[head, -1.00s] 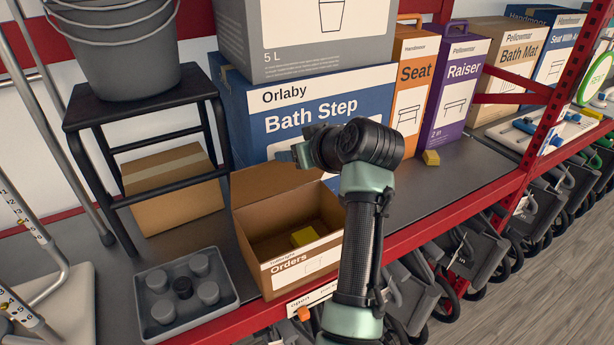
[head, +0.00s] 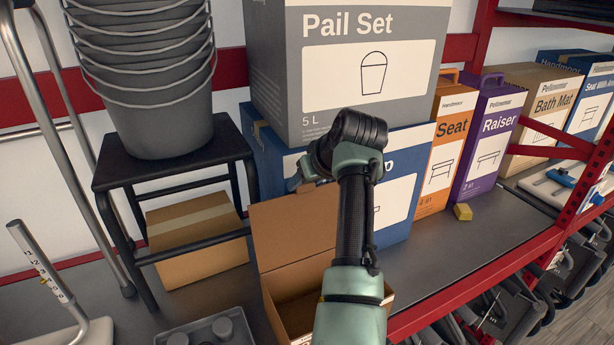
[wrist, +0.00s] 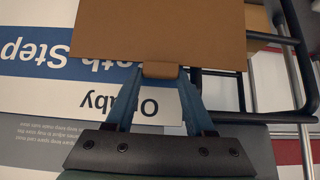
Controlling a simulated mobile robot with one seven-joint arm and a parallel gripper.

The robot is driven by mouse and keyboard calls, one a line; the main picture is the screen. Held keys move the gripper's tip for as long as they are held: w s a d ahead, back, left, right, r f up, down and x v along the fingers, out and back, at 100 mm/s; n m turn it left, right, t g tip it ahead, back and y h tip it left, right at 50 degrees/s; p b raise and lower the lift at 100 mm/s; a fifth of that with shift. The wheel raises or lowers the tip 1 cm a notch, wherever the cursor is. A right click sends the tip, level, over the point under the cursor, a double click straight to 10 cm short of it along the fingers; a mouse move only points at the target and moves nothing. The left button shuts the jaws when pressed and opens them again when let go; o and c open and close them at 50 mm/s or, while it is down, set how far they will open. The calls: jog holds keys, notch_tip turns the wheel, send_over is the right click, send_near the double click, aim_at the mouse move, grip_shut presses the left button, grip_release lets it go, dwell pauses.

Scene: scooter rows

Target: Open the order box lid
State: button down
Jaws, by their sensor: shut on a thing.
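The order box, a brown cardboard box (head: 296,287), stands on the shelf, open at the top and partly hidden by my arm. Its lid (head: 292,228) stands raised at the back of the box, in front of the blue Bath Step box. In the wrist view the lid (wrist: 158,30) spans the top, with a small tab (wrist: 160,70) at its edge. My gripper (wrist: 161,76) is shut on that tab, one blue finger on each side. In the head view my gripper (head: 304,181) is at the lid's top edge, mostly hidden behind my wrist.
The Bath Step box (head: 400,205) and the Pail Set box (head: 365,65) stand close behind. A black stool (head: 185,180) with grey buckets (head: 150,90) is at left. A grey tray (head: 215,330) lies left of the box.

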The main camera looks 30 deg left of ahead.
jog(key=shift+w+r, duration=0.1)
jog(key=shift+r, duration=0.4)
jog(key=c, duration=0.6)
grip_release()
jog(key=o, duration=0.4)
jog(key=shift+f, duration=0.1)
jog(key=shift+c, duration=0.2)
jog(key=shift+f, duration=0.15)
jog(key=shift+d, duration=0.1)
jog(key=b+v, duration=0.6)
jog(key=v, duration=0.7)
jog(key=shift+s, duration=0.2)
